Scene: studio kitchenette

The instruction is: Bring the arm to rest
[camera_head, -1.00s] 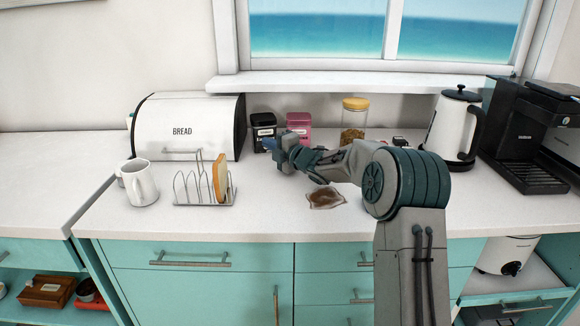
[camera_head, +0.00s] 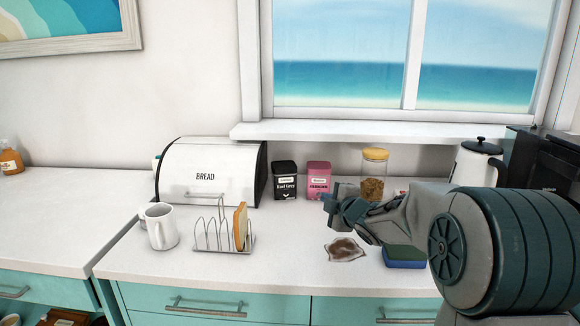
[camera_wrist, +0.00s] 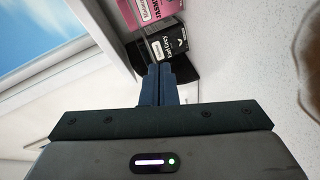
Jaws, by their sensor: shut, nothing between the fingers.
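My gripper (camera_head: 328,205) is at the end of my arm, which reaches in from the right over the white counter (camera_head: 295,265). In the wrist view its two dark fingers (camera_wrist: 160,84) are together with nothing between them. They point toward the black tea tin (camera_wrist: 166,44) and the pink tin (camera_wrist: 152,10). In the head view the gripper is in front of the pink tin (camera_head: 319,180) and right of the black tin (camera_head: 284,180), and appears apart from both.
A toast rack (camera_head: 223,240) with a bread slice, white mugs (camera_head: 161,228) and a bread bin (camera_head: 205,172) stand to the left. A jar (camera_head: 373,178), kettle (camera_head: 476,165) and coffee machine (camera_head: 545,165) stand behind and right.

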